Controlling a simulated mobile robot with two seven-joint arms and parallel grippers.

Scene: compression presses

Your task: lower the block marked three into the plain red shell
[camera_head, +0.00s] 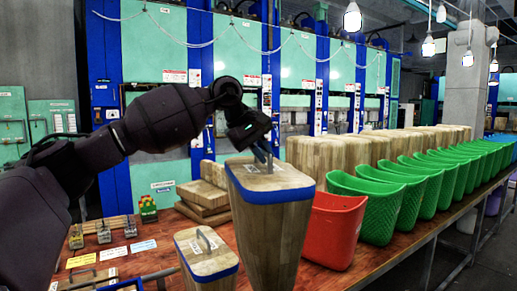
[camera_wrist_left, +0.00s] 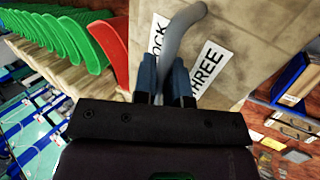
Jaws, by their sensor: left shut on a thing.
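The wooden block marked three (camera_head: 268,230) is tall and tapered, with a blue band near its top. Its label "BLOCK THREE" (camera_wrist_left: 207,66) shows in the left wrist view. My left gripper (camera_head: 262,155) is above it and shut on its grey handle, which also shows between the fingers (camera_wrist_left: 165,78) in the left wrist view. The block looks upright; I cannot tell whether its base touches the table. The plain red shell (camera_head: 333,230) stands just right of the block, open at the top. It shows partly in the left wrist view (camera_wrist_left: 114,45). My right gripper is out of view.
A row of green shells (camera_head: 405,205) runs back from the red shell, with wooden blocks (camera_head: 335,155) behind. A shorter wooden block (camera_head: 207,255) stands front left. Cards and small tools (camera_head: 103,232) lie on the red-brown table (camera_head: 170,228). Blue presses (camera_head: 290,60) stand behind.

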